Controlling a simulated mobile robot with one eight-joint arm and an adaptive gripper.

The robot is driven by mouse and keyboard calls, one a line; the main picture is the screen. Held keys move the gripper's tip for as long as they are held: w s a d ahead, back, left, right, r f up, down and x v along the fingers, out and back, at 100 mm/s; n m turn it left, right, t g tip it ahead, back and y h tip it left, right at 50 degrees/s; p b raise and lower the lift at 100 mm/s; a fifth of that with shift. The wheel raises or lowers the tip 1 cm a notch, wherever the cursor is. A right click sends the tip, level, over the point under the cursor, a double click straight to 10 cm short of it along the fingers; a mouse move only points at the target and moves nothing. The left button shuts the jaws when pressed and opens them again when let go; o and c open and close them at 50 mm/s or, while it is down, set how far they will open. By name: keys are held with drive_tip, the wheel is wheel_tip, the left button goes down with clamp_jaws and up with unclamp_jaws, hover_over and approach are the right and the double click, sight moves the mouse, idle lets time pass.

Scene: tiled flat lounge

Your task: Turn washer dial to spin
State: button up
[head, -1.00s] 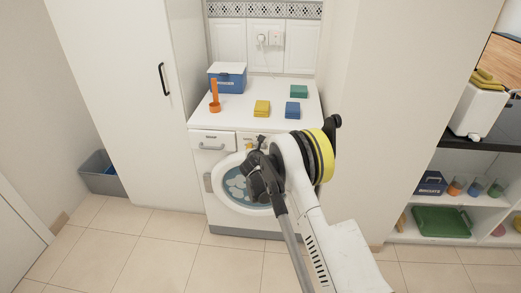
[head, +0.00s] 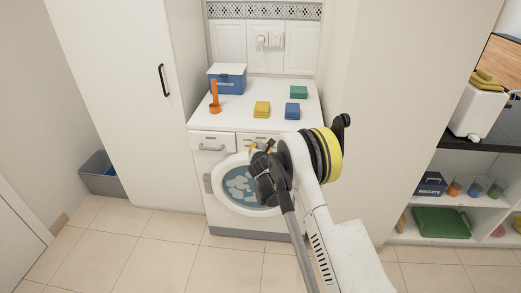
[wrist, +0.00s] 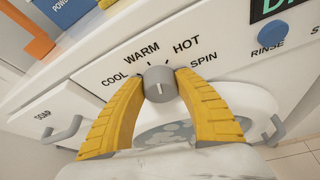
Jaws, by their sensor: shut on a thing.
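The white washer (head: 222,178) stands in the alcove, its round door below the control panel. In the wrist view its grey dial (wrist: 159,88) sits among the printed words COOL, WARM, HOT and SPIN. SPIN (wrist: 204,59) is at the dial's right. The dial has a short pale mark on its face; I cannot tell which word it points at. My gripper (wrist: 161,75) is shut on the dial, one yellow fingertip on each side. In the head view the wrist and arm hide the dial.
A rinse button (wrist: 272,33) is right of the dial; a soap drawer handle (wrist: 64,131) is at lower left.

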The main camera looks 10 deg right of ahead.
drive_tip(key=m+y, duration=0.1)
drive_tip(key=m, duration=0.1)
drive_tip(key=shift+d+m+t, duration=0.15)
drive_tip(key=shift+m+t, duration=0.15)
drive_tip(key=shift+t, duration=0.1)
drive_tip(key=shift+m+t+y, duration=0.4)
drive_tip(key=shift+m+y, duration=0.4)
drive_tip(key=shift+m, duration=0.4)
drive_tip(key=o, duration=1.2)
drive_tip(key=shift+f, duration=0.1)
drive_tip(key=shift+o, duration=0.2)
